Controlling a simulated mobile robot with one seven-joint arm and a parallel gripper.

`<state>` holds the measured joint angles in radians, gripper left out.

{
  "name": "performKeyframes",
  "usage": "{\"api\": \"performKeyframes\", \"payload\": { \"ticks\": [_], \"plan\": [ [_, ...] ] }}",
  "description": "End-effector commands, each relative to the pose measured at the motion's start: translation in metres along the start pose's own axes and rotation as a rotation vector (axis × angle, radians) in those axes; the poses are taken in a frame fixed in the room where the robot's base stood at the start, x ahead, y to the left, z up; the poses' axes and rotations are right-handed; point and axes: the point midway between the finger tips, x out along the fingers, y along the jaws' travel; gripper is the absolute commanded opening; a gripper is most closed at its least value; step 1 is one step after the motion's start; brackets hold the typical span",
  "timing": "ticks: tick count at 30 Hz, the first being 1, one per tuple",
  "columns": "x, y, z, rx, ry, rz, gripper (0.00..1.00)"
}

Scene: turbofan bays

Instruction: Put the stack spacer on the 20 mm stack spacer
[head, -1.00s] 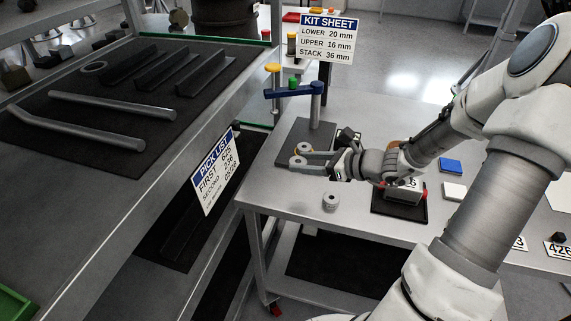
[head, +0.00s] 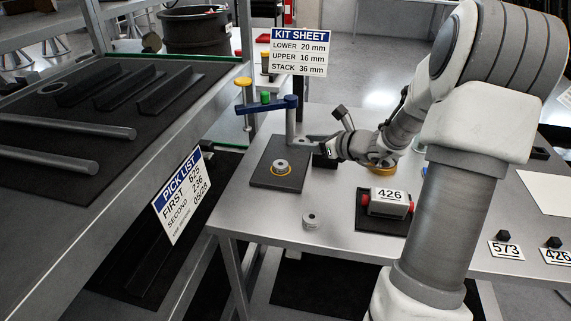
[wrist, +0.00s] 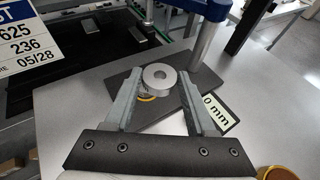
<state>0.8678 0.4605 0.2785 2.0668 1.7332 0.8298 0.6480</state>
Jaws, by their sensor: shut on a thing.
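My gripper (head: 306,141) is at the right of the blue-armed post, over the back of the dark base plate (head: 262,179). In the wrist view its fingers are shut on a grey ring-shaped stack spacer (wrist: 158,75). That spacer is hard to make out in the head view. Another grey spacer, the 20 mm stack spacer by its place (head: 281,167), stands on the plate inside a yellow ring. In the wrist view the yellow ring shows partly below the held spacer, which covers most of what is there. The held spacer looks apart from the plate.
The post (head: 290,125) with its blue arm (head: 264,106) rises close to my gripper. A loose grey spacer (head: 311,220) stands on the table in front. A box marked 426 (head: 389,203) sits on a dark mat to the right. A kit sheet (head: 299,52) stands behind.

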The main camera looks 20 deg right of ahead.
Motion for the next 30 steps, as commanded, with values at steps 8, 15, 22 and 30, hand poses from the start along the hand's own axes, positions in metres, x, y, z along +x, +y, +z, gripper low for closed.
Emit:
{"api": "performKeyframes", "payload": {
  "ticks": [8,15,22,30],
  "plan": [
    [0.059,0.021,-0.012,0.000,-0.002,0.003,0.00],
    [0.073,0.025,-0.026,0.002,0.001,0.001,0.00],
    [0.083,0.025,-0.049,0.000,-0.002,0.000,0.00],
    [0.083,0.024,-0.050,-0.001,-0.002,0.000,0.00]
  ]
}}
